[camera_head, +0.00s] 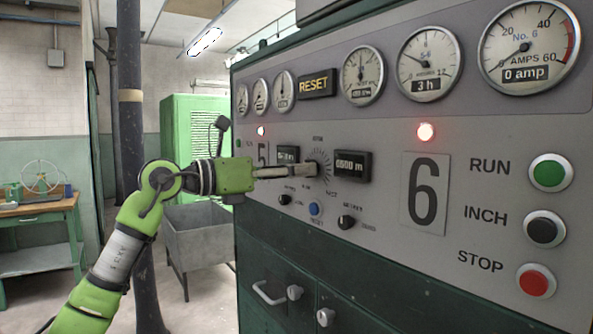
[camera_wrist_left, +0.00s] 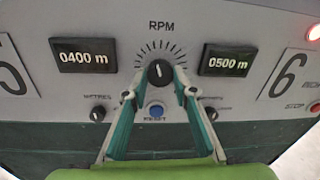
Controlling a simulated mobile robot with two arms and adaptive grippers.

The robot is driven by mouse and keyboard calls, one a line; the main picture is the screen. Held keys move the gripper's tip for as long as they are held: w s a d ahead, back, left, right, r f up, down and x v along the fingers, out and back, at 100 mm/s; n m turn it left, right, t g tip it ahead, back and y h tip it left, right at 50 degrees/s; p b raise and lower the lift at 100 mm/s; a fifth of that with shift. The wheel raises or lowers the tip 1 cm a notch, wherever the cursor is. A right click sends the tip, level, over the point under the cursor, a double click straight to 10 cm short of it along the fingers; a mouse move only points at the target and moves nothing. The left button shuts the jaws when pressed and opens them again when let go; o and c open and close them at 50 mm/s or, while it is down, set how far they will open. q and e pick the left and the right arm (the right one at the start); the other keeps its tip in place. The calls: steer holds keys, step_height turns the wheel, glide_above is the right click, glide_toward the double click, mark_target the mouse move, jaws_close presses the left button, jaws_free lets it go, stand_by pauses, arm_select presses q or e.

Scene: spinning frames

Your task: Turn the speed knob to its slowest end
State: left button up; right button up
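The speed knob (camera_wrist_left: 161,72) is a round black knob under the RPM label, inside a fan of tick marks. Its white pointer line stands about straight up in the left wrist view. My left gripper (camera_wrist_left: 160,70) is open, with one green-grey finger on each side of the knob. A small gap seems to show between each fingertip and the knob; contact I cannot tell. In the head view my left gripper (camera_head: 293,171) reaches the panel from the left, and its fingers partly hide the knob (camera_head: 314,169). My right gripper is not in view.
Two black displays flank the knob: 0400 m (camera_wrist_left: 82,57) and 0500 m (camera_wrist_left: 228,61). Below are a blue reset button (camera_wrist_left: 156,110) and two small black knobs, metres (camera_wrist_left: 98,113) and another (camera_head: 346,222). RUN (camera_head: 550,173), INCH and STOP (camera_head: 536,281) buttons sit far right.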

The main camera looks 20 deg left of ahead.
arm_select(q)
steer(key=c, duration=0.4)
steer(key=shift+n, duration=0.4)
steer(key=shift+s+d+n+t+y+p, duration=0.25)
steer(key=shift+n+p, duration=1.75)
steer(key=shift+n, duration=2)
steer(key=shift+w+a+n+t+y+p, duration=0.15)
steer(key=shift+n+t+p, duration=0.2)
steer(key=shift+n+p, duration=2.7)
steer(key=shift+s+d+n+t+y+p, duration=0.2)
steer(key=shift+n+p, duration=0.8)
steer(key=shift+n, duration=3.95)
steer(key=shift+w+a, duration=0.1)
steer(key=shift+w, duration=0.05)
steer(key=o, duration=1.1)
